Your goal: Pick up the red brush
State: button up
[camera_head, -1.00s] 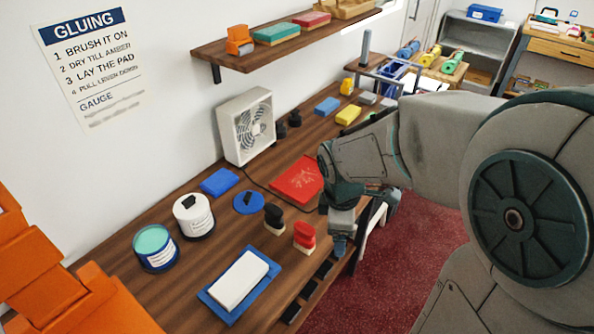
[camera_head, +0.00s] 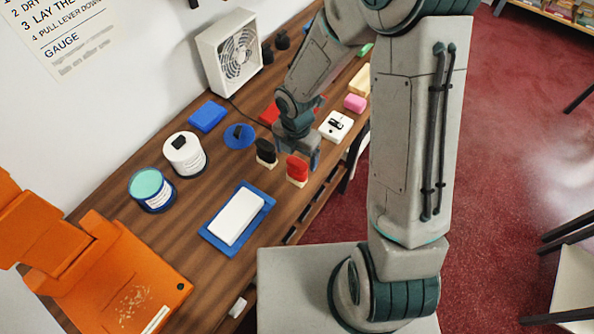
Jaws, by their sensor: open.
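The red brush (camera_head: 298,168) stands upright on the wooden counter (camera_head: 190,243), with a red upper part and a pale base. A similar black brush (camera_head: 266,152) stands just to its left. My gripper (camera_head: 301,150) points down right behind and above the red brush. One finger shows close to the brush's right side; the other is mostly hidden. The gripper is open and I see nothing held in it. I cannot tell whether a finger touches the brush.
A white pad on a blue tray (camera_head: 212,240) lies in front. A teal-topped can (camera_head: 152,190), a white pot (camera_head: 185,155) and a blue disc (camera_head: 239,136) stand left. A fan (camera_head: 232,52) is behind. An orange machine (camera_head: 120,285) fills the front left.

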aim_at(297, 162)
jog(key=shift+s+f+b, duration=0.1)
jog(key=shift+f+b, duration=2.65)
jog(key=shift+f, duration=0.6)
jog(key=c, duration=1.1)
